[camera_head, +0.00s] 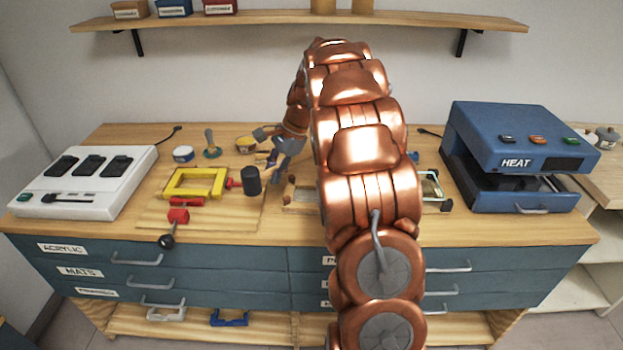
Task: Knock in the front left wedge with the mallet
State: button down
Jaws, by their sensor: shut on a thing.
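My gripper (276,157) is at the end of my copper arm, over the back middle of the bench. A pale frame (300,197) lies flat below and to the right of my gripper. A small brown piece (291,179) at its left back may be a wedge. My arm hides the middle of the frame, and I cannot make out the front left wedge clearly.
A yellow frame clamp (180,190) with red screws and black knobs lies on a board (225,222) at left. A white switch box (90,180) stands far left, a blue heat press (520,145) at right.

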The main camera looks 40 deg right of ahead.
jog(key=s+d+m+t+h+b, duration=0.2)
jog(key=s+d+m+h+b, duration=0.15)
jog(key=d+m, duration=0.5)
jog(key=b, duration=0.5)
send_over(310, 204)
jog(key=shift+y, duration=0.45)
notch_tip(310, 204, down, 5)
jog(key=shift+r, duration=0.2)
jog(key=shift+r+p, duration=0.1)
jog(key=shift+p, duration=0.55)
notch_tip(310, 204, down, 5)
jog(key=shift+f, duration=0.2)
jog(key=shift+r, duration=0.15)
